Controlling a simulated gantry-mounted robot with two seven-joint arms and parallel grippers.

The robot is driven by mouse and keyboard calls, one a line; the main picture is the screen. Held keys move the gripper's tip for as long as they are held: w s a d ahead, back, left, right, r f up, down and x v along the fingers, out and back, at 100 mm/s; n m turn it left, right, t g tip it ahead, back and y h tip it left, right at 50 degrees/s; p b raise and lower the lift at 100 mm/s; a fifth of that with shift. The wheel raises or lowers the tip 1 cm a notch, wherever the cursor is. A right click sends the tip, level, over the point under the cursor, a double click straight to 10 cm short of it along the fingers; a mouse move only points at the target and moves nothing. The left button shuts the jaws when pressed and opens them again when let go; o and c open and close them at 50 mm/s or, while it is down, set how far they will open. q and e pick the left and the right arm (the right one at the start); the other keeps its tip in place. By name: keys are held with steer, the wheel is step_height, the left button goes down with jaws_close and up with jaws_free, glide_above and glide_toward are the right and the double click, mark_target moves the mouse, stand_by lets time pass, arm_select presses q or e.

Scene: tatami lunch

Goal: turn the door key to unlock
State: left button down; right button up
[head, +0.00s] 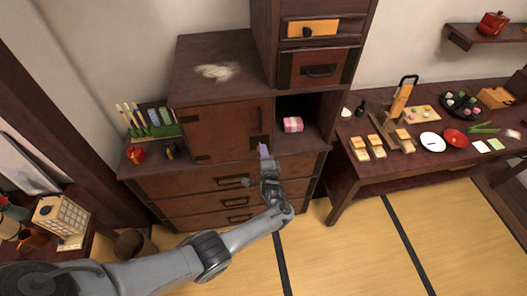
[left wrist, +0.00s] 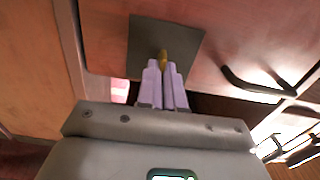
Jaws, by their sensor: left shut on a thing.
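A brass-coloured door key (left wrist: 165,57) sits against a dark square lock plate (left wrist: 185,36) in the left wrist view. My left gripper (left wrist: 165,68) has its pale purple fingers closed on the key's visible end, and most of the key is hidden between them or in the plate. In the head view my left gripper (head: 263,150) reaches the right edge of the brown cabinet door (head: 225,130), which looks closed. The key cannot be made out in the head view. My right gripper is not in view.
An open niche with a pink wrapped box (head: 292,124) is right of the door. Drawers (head: 235,202) with dark handles lie below. A low table (head: 350,172) with food and dishes stands at the right. Tatami floor (head: 340,255) in front is clear.

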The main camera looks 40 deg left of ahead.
arm_select(q)
steer(key=shift+f, duration=0.1)
stand_by(0.5)
steer(key=c, duration=1.3)
jaws_free()
steer(key=shift+p+v, duration=1.4)
steer(key=shift+v, duration=4)
